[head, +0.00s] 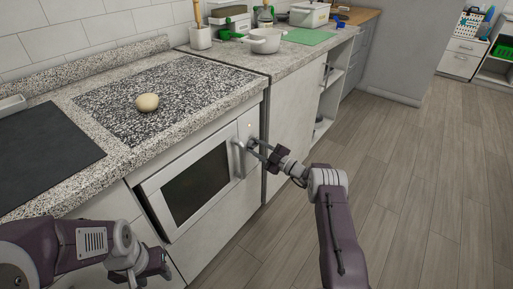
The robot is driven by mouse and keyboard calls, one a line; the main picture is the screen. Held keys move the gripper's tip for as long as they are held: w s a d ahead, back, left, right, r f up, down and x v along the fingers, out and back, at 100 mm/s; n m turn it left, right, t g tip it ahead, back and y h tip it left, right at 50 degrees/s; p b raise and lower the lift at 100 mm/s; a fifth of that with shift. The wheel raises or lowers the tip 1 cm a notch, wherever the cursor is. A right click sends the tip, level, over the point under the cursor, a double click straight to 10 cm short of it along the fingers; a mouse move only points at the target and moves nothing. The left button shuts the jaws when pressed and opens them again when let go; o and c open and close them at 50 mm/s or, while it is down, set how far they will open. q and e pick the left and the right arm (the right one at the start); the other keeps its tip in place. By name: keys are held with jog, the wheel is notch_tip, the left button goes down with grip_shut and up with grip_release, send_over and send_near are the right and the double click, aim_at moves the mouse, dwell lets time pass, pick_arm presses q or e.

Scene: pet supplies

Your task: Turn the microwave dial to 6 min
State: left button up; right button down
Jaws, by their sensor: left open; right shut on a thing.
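The microwave (192,187) is built in under the stone counter, with a dark window and a vertical handle (238,160). Its door looks closed. Its control panel is the narrow strip right of the handle, with a small orange light (249,125). My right gripper (256,147) is at this panel, its fingers shut on the dial, which they mostly hide. The dial's markings and setting are too small to read. My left gripper (163,263) is open and empty, low in front of the cabinet below the microwave, apart from everything.
A round pale object (147,102) sits on the speckled counter panel above the microwave. A white pot (264,40), a utensil holder (200,37) and a green board (307,36) stand farther along the counter. The wooden floor (420,190) at right is clear.

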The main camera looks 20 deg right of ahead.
dwell(0.3)
jog(key=c, duration=1)
grip_release()
jog(key=shift+o, duration=0.2)
jog(key=p+v, duration=0.3)
jog(key=v, duration=0.6)
